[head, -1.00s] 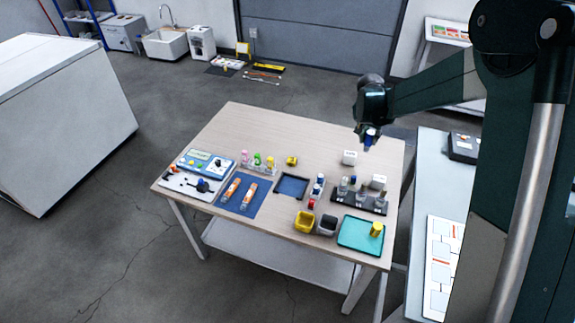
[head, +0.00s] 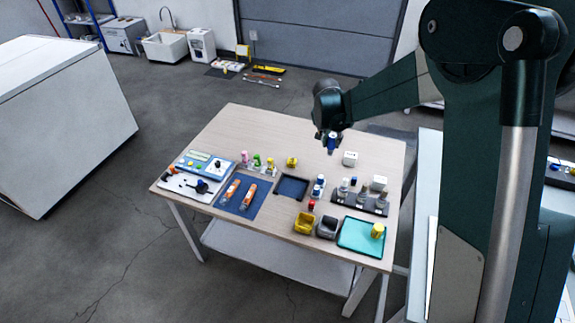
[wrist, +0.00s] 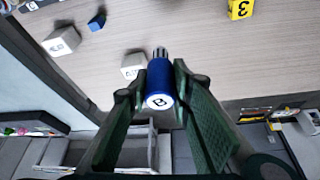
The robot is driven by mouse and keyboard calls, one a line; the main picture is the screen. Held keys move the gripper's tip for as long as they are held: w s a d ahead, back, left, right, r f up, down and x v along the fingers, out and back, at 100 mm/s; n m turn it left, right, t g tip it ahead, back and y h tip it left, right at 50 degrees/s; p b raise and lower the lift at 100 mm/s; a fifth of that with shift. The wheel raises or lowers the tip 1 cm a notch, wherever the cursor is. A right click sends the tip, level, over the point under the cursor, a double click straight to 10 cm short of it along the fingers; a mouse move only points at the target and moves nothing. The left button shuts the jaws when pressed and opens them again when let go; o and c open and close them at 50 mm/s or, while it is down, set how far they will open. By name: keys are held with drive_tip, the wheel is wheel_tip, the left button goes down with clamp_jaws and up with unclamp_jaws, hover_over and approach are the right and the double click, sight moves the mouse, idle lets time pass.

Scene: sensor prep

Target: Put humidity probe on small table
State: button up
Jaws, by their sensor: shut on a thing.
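My gripper (head: 332,150) is shut on a blue cylinder with a metal tip and a white end marked B, probably the humidity probe (wrist: 160,84). In the wrist view the cylinder sits between the two green fingers, with its tip pointing away from the camera. In the head view its blue body (head: 332,142) shows below the wrist, over the far part of the wood-topped table (head: 262,128), seemingly above the surface. This table may be the small table; I cannot be sure. A lower white shelf (head: 270,250) is under it.
White blocks (head: 350,158) and a yellow block (head: 291,161) stand near my gripper. Nearer are a dark vial rack (head: 338,199), a teal tray (head: 352,240), yellow and dark bins and a blue mat (head: 224,205). The table's far left is clear. A pale bench stands at right.

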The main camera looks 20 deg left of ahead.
sight(330, 152)
drive_tip(key=shift+f+b, duration=0.6)
drive_tip(key=shift+f, duration=2.55)
drive_tip(key=shift+f, duration=0.1)
drive_tip(key=shift+f+b, duration=0.35)
drive_tip(key=shift+f, duration=1.4)
drive_tip(key=shift+f, duration=0.15)
drive_tip(key=o, duration=0.9)
drive_tip(key=shift+r, duration=0.2)
drive_tip(key=shift+p+v, duration=1)
drive_tip(key=shift+v, duration=4.95)
